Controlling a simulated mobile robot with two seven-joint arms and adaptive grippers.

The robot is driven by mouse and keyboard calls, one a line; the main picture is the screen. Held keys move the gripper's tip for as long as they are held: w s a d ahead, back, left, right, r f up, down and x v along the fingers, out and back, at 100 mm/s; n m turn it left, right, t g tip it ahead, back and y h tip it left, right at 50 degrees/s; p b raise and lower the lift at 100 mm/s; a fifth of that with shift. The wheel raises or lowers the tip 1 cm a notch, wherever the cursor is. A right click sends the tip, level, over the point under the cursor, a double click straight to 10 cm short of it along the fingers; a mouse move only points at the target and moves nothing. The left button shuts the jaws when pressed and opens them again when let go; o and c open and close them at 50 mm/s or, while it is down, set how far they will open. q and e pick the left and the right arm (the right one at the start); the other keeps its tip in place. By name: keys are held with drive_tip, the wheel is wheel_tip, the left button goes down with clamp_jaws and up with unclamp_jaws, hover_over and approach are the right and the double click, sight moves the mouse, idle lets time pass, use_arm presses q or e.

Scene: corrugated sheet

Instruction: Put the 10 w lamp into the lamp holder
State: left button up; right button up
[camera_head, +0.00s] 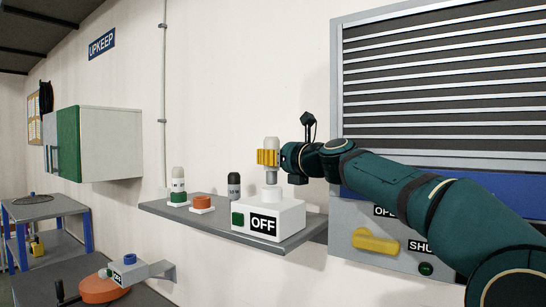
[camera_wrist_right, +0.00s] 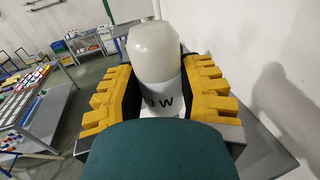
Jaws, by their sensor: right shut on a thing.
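My right gripper (camera_head: 268,158) has its yellow fingers shut around a white lamp with a pale dome (camera_head: 271,143). The lamp stands upright, directly over the white lamp holder (camera_head: 271,195) on top of the white box with the OFF label (camera_head: 284,217). Its lower end is at the holder's mouth; I cannot tell whether it touches or sits inside. In the right wrist view the lamp (camera_wrist_right: 155,55) is between both finger pads (camera_wrist_right: 160,95), and its print reads "0 W", the front partly hidden. My left gripper is not in view.
The box stands on a grey wall shelf (camera_head: 222,236). Left of it are a dark lamp (camera_head: 234,186), an orange-red round stand (camera_head: 202,203) and a white lamp on a green base (camera_head: 178,186). A shuttered panel with a yellow handle (camera_head: 376,243) is behind my right arm.

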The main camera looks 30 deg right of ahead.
sight(275, 172)
drive_tip(key=shift+f+b, duration=1.55)
drive_tip(key=shift+f, duration=0.4)
drive_tip(key=o, duration=1.2)
drive_tip(key=shift+r, duration=0.15)
drive_tip(key=shift+r, duration=4.9)
